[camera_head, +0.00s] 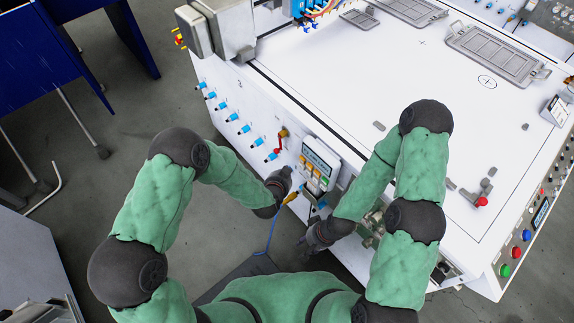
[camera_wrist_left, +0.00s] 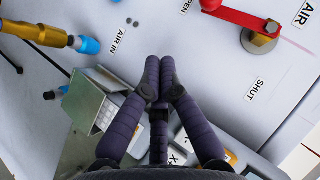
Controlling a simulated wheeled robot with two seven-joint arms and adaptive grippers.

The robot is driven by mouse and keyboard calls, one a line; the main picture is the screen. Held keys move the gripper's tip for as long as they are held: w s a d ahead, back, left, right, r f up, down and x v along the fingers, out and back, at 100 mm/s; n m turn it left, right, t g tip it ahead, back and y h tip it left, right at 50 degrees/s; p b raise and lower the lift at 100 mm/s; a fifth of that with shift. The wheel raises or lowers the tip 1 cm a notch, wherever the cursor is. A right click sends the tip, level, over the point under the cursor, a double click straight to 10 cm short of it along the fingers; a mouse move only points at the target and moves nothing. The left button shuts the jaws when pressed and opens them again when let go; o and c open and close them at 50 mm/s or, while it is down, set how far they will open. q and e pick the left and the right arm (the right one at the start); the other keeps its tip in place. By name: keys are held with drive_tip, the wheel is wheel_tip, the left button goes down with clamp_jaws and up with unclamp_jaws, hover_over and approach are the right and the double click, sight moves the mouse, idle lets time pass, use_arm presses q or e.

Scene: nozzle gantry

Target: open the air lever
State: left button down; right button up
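The red air lever (camera_wrist_left: 236,15) is on the white panel at the upper right of the left wrist view. The SHUT label (camera_wrist_left: 256,90) is below the pivot. The lever looks small and red in the head view (camera_head: 278,145). My left gripper (camera_wrist_left: 159,65) has its fingertips together with nothing visible between them, apart from the lever and below its end. My right gripper (camera_head: 303,241) is near the cabinet's lower front; its fingers are too small to judge.
A keypad device (camera_head: 318,163) projects from the panel close to my left gripper (camera_head: 281,183). A row of blue fittings (camera_head: 231,117) lines the panel. A yellow-and-blue hose fitting (camera_wrist_left: 55,38) is at the left of the wrist view. A blue cable (camera_head: 271,235) hangs between the grippers.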

use_arm(q)
drive_tip(key=s+a+p, duration=0.1)
drive_tip(key=s, duration=0.6)
drive_tip(key=shift+r+p, duration=0.3)
drive_tip(key=shift+p, duration=0.1)
drive_tip(key=shift+s, duration=0.1)
drive_tip(key=s+a+f+n+g, duration=0.4)
drive_tip(key=s+a+n+g, duration=0.1)
drive_tip(key=s+n, duration=0.3)
drive_tip(key=s+a+f+n+g, duration=0.3)
drive_tip(key=s+a+n+g, duration=0.2)
drive_tip(key=s+a+n, duration=0.3)
drive_tip(key=shift+s+f+n, duration=0.25)
drive_tip(key=shift+f+n, duration=0.05)
drive_tip(key=shift+f, duration=0.1)
